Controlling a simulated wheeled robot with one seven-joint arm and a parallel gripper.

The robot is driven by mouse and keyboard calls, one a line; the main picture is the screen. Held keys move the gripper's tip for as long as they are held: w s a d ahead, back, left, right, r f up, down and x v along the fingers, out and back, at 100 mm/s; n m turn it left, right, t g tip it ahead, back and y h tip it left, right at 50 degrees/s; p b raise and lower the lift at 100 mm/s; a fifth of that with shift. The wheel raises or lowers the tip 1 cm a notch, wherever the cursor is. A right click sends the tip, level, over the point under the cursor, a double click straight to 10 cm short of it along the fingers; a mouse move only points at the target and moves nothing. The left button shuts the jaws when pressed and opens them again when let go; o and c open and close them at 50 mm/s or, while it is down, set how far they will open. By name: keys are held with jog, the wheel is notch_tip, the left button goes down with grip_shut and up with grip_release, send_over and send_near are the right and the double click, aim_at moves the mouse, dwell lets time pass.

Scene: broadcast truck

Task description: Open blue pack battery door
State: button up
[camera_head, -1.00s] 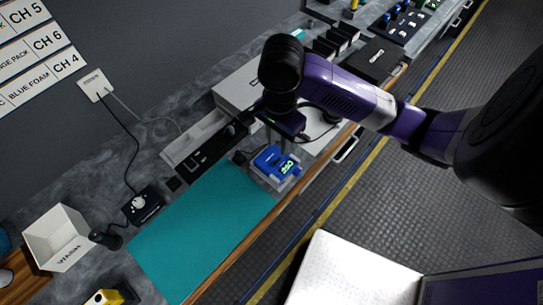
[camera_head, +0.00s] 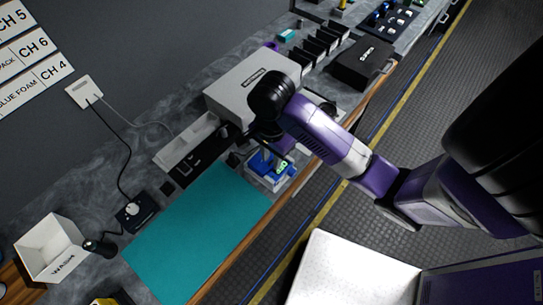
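The blue pack (camera_head: 262,162) with a lit green display (camera_head: 281,168) sits in a pale cradle (camera_head: 270,184) on the bench, just beyond the teal mat. My gripper (camera_head: 262,150) is over the pack's upper side, at or very near it. The wrist and purple arm hide part of the pack and most of the gripper. I cannot see whether the fingers touch the pack, nor whether they are apart. The battery door cannot be made out.
A teal mat (camera_head: 195,235) lies clear to the left. A grey case (camera_head: 235,92) and a black box (camera_head: 362,62) stand behind the arm. A white bin marked WASH (camera_head: 50,252) and a black knob box (camera_head: 137,211) are at left. The wooden bench edge runs along the front.

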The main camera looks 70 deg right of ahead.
aim_at(259, 154)
grip_shut()
jog(key=shift+w+d+r+g, duration=0.15)
jog(key=shift+w+r+g, duration=0.3)
jog(key=shift+g, duration=0.55)
jog(key=shift+w+r+g+y, duration=0.1)
jog(key=shift+r+g+y, duration=0.1)
jog(key=shift+g+y, duration=0.2)
jog(key=g, duration=0.1)
jog(key=w+r+g, duration=0.1)
jog(key=g, duration=0.1)
jog(key=shift+w+d+y, duration=0.25)
jog(key=shift+d+y, duration=0.05)
jog(key=shift+y, duration=0.1)
jog(key=g, duration=0.1)
jog(key=w+g, duration=0.1)
jog(key=w+g+y, duration=0.1)
jog(key=shift+d+r+g, duration=0.25)
jog(key=shift+r+g, duration=0.05)
jog(key=shift+r, duration=0.05)
jog(key=shift+w+d+g+y+b, duration=0.1)
jog(key=shift+w+g+y+b, duration=0.15)
jog(key=shift+w+g+b, duration=0.35)
jog(key=shift+w+d+g+y+b, duration=0.1)
jog(key=shift+w+g+y+b, duration=0.15)
jog(key=shift+g, duration=0.65)
